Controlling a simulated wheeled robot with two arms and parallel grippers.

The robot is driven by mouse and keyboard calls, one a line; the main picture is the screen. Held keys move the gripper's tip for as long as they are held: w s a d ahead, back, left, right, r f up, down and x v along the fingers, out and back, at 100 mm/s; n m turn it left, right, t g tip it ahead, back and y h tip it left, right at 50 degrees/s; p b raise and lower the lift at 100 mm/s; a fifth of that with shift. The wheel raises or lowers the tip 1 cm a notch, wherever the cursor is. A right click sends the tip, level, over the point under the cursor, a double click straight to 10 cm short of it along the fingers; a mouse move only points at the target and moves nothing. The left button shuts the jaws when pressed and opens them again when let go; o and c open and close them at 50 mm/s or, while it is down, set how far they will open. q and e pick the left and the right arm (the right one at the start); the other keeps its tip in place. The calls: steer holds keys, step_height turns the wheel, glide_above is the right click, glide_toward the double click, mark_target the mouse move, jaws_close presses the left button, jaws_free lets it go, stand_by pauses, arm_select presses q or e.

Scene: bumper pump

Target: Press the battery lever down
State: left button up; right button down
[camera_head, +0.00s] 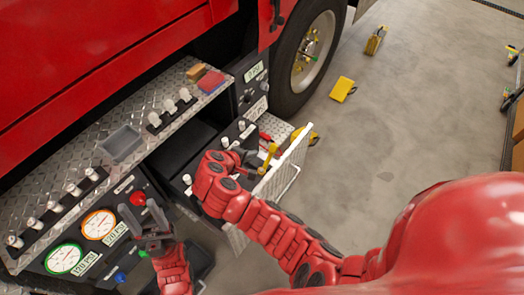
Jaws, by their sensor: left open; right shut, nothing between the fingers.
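A yellow lever-like piece (268,157) stands upright in the open side compartment of the red truck, at the picture's middle. I cannot tell for sure that it is the battery lever. My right gripper (258,166) is right beside it, shut and empty, and partly hidden by its own wrist. I cannot tell whether it touches the yellow piece. My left gripper (142,218) is open and empty at the lower left, in front of the pump panel, near a red button (138,198).
A white-edged compartment door (287,165) stands open just right of my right gripper. Gauges (99,224) and white-knobbed levers (73,189) line the panel at left. A grey tray (122,144) sits on the metal step. Yellow wheel chocks (343,89) lie on the clear floor.

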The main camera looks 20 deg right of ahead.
steer(key=p, duration=0.3)
glide_toward(272, 148)
steer(key=x, duration=0.5)
steer(key=shift+s, duration=0.15)
steer(key=shift+b+x, duration=0.5)
steer(key=shift+x, duration=0.5)
steer(key=shift+a, duration=0.1)
